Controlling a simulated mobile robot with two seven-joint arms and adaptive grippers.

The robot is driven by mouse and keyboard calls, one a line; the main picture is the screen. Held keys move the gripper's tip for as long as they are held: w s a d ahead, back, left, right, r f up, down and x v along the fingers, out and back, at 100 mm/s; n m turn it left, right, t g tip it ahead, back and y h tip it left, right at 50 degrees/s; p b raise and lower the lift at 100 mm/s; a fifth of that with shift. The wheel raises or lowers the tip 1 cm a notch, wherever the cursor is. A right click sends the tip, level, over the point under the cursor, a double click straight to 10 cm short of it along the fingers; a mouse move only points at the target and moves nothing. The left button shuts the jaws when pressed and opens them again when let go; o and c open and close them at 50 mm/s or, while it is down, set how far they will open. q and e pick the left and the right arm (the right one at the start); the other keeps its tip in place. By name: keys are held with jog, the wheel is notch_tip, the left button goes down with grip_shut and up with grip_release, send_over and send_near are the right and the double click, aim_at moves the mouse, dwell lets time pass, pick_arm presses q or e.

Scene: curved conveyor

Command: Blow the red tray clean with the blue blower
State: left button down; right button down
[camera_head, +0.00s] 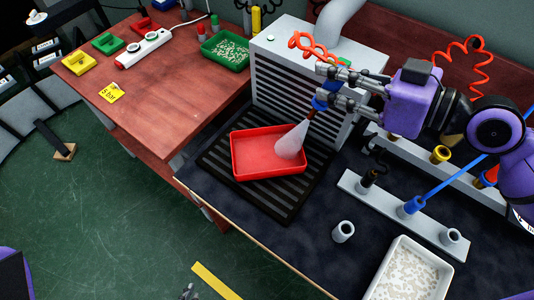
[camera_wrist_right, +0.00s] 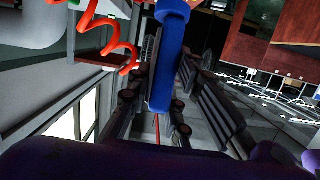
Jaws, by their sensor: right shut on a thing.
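The red tray (camera_head: 240,161) lies on the black slatted grate in the head view, and its visible floor looks bare. My right gripper (camera_head: 322,88) is shut on the blue blower (camera_head: 320,103), above and to the right of the tray. The blower's nozzle points down and left, and a pale cone of air (camera_head: 291,142) reaches from it to the tray's right side. In the right wrist view the blue blower (camera_wrist_right: 171,60) stands between the fingers. Grey tips at the bottom edge of the head view look like my left gripper (camera_head: 187,292); their opening is unclear.
A grey louvred box (camera_head: 300,75) stands behind the grate (camera_head: 270,203). An orange coiled hose (camera_head: 308,45) hangs near my right gripper. A green tray with pale bits (camera_head: 226,50) is at the back. A white tray of pale pellets (camera_head: 408,272) and a holder rail (camera_head: 375,196) are on the right.

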jog(key=shift+w+a+b, duration=0.2)
jog(key=shift+w+b, duration=0.1)
jog(key=shift+w, duration=1.05)
jog(key=c, duration=2.3)
grip_release()
jog(key=shift+c, duration=0.7)
